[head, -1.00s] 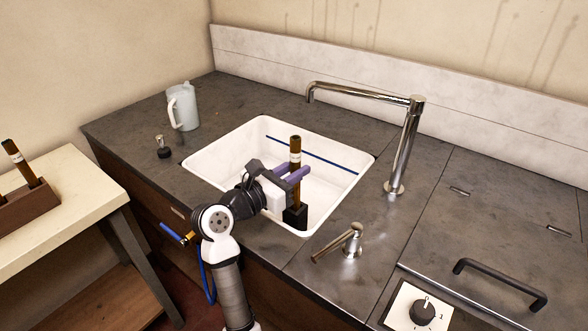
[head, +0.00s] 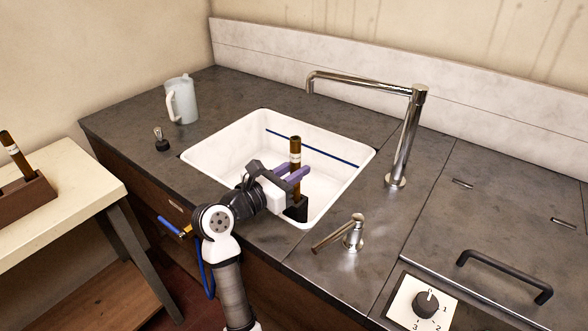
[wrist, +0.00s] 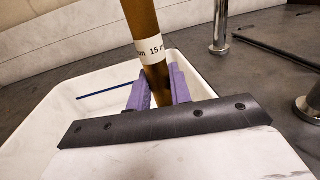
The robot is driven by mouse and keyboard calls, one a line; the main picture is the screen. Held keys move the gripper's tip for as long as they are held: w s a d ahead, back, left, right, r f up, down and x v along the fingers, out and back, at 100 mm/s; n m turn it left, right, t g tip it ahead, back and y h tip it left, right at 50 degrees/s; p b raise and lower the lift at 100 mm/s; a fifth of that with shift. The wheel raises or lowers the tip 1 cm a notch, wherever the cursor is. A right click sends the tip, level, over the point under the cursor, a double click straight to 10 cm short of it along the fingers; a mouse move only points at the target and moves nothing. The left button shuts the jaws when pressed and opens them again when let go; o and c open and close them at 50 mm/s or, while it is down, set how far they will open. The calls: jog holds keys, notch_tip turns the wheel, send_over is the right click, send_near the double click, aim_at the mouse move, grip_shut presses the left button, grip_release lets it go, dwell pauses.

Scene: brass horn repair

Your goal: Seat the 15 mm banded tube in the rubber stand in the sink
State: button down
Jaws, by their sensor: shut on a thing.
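The brown tube (head: 295,152) has a white band and stands upright in my gripper (head: 297,174) over the sink. In the wrist view, the tube (wrist: 141,18) shows "15" on its band, and the purple fingers (wrist: 158,88) are shut on it from both sides. The black rubber stand (head: 297,209) is in the near right part of the sink (head: 225,140). The tube's lower end is at the stand's top, partly behind my gripper; I cannot tell how deep it sits.
A chrome faucet (head: 403,140) stands behind the sink's right side, and a lever tap (head: 352,235) is near the front. A grey jug (head: 182,103) and a small black-based item (head: 161,141) are on the left counter. Another banded tube (head: 14,153) is in a wooden rack (head: 25,200) at far left.

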jog(key=shift+f+b, duration=0.6)
jog(key=shift+f, duration=0.3)
jog(key=shift+f, duration=0.25)
jog(key=c, duration=1.2)
grip_release()
jog(key=shift+s+f, duration=0.1)
